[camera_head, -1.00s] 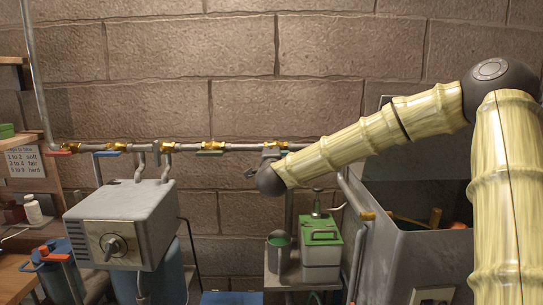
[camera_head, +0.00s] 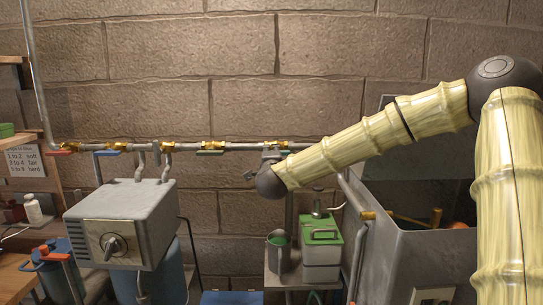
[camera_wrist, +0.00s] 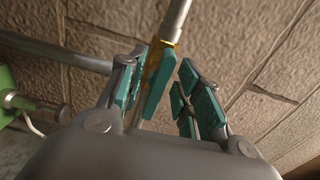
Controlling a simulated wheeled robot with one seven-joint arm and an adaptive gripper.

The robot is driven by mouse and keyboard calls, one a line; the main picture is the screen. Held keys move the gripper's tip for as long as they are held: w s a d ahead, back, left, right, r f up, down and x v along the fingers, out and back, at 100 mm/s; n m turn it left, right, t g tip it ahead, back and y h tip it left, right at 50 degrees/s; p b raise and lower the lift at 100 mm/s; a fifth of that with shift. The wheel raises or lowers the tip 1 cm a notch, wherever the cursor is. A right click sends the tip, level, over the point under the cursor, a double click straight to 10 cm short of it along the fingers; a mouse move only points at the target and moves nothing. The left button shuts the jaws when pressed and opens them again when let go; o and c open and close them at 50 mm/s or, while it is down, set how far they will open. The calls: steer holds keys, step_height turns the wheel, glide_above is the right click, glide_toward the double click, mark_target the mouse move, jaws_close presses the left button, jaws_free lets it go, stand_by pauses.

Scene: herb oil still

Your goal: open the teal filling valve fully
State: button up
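The teal filling valve shows in the wrist view as a brass body (camera_wrist: 153,62) on a grey pipe, with a teal lever (camera_wrist: 158,92) hanging below it. My gripper (camera_wrist: 160,98) is open, with teal-padded fingers on both sides of the lever. The lever lies nearer the left finger, and a gap shows to the right finger. I cannot tell whether the left pad touches it. In the head view my gripper (camera_head: 266,163) is at the wall pipe's right end, beside the valve's brass body (camera_head: 283,145); the lever is mostly hidden there.
Several other brass valves sit along the wall pipe, including ones with red (camera_head: 62,152), blue (camera_head: 106,153) and green (camera_head: 211,152) levers. A grey box with a knob (camera_head: 125,225) stands left. A green-lidded container (camera_head: 320,255) is below my gripper; a grey tank (camera_head: 425,260) stands right.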

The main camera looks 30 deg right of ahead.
steer(key=v, duration=1)
steer(key=shift+s, duration=0.25)
